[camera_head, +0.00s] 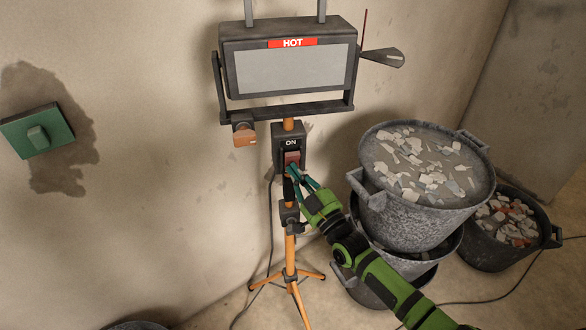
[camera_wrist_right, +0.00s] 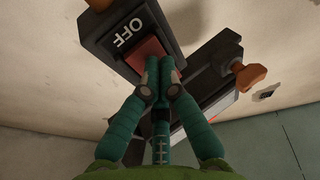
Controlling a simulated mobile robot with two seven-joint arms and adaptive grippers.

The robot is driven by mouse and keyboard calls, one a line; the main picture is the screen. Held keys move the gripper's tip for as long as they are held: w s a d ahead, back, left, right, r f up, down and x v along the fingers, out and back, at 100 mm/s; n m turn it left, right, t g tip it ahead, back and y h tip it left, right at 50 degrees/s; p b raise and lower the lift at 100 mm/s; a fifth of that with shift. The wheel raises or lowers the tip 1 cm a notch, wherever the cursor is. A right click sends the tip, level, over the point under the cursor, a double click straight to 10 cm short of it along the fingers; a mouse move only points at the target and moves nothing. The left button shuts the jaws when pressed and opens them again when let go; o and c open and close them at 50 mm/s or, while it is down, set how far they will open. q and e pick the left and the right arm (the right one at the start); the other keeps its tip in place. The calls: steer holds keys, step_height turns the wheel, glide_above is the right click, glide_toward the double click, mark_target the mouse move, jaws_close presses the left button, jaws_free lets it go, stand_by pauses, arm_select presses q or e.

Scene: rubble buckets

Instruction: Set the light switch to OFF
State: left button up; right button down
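The light switch is a dark box (camera_head: 281,146) on an orange tripod pole, with an ON label above a red rocker (camera_head: 292,158). My right gripper (camera_head: 292,171) reaches up from the lower right to the lower part of the rocker. In the wrist view its green fingers (camera_wrist_right: 163,68) are drawn together, their tips at the rocker and seeming to touch it. They hold nothing. Which way the rocker is tipped is unclear. My left gripper is not in view.
A floodlight (camera_head: 290,70) labelled HOT is mounted above the switch. Rubble buckets (camera_head: 410,215) are stacked right of the pole, close to my right arm; another bucket (camera_head: 500,245) stands farther right. A green wall box (camera_head: 38,131) is at left. Cables cross the floor.

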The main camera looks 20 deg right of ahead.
steer(key=shift+s+r+p, duration=0.4)
steer(key=shift+s+p, duration=0.15)
steer(key=shift+p, duration=0.2)
steer(key=shift+s, duration=0.45)
steer(key=shift+a+r+p, duration=0.1)
steer(key=shift+p, duration=0.25)
steer(key=shift+s+r+p, duration=0.15)
steer(key=shift+s+p, duration=0.1)
steer(key=shift+p, duration=0.15)
steer(key=s+p, duration=0.1)
steer(key=s+r+p, duration=0.1)
steer(key=s+p, duration=0.1)
steer(key=s, duration=0.1)
steer(key=shift+a+r, duration=0.15)
steer(key=shift+r, duration=0.2)
stand_by(0.5)
